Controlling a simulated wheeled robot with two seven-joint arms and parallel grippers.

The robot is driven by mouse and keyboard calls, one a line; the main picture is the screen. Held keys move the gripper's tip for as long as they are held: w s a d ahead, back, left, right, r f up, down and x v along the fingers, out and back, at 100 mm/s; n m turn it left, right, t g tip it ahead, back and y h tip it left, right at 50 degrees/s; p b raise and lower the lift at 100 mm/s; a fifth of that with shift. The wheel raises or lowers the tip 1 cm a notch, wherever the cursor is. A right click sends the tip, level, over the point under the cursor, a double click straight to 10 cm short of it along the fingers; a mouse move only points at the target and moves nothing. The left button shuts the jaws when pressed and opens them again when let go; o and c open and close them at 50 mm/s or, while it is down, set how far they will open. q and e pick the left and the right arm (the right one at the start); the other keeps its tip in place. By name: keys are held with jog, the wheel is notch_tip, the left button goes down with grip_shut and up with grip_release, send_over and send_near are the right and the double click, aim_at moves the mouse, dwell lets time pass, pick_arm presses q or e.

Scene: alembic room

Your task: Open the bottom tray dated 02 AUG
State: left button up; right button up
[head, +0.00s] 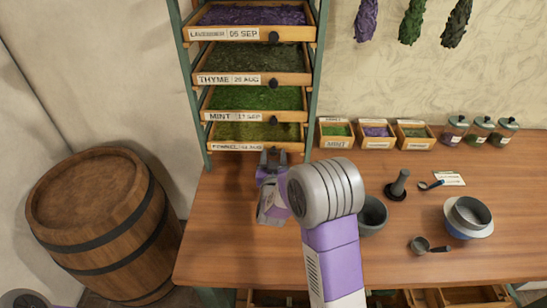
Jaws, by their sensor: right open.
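The bottom tray (228,147) is the lowest in a green-framed drying rack. It has a wooden front, green herbs inside and a label that seems to read fennel with an AUG date; the day is too small to be sure. It looks pushed in like the trays above. My right gripper (274,157) is open, with its fingertips at the right part of this tray's front. The tray's knob is hidden behind the fingers, and I cannot tell whether they touch it. My left gripper is out of view.
Above are the mint tray (232,116), thyme tray (228,79) and a top tray (228,34), each with a black knob. Small herb boxes (375,144), jars (480,132), a mortar (372,213) and a bowl (468,215) stand on the table (235,255). A barrel (95,220) stands left.

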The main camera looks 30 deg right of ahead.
jog(key=shift+w+d, duration=0.1)
jog(key=shift+w, duration=0.1)
jog(key=shift+c, duration=0.5)
grip_shut()
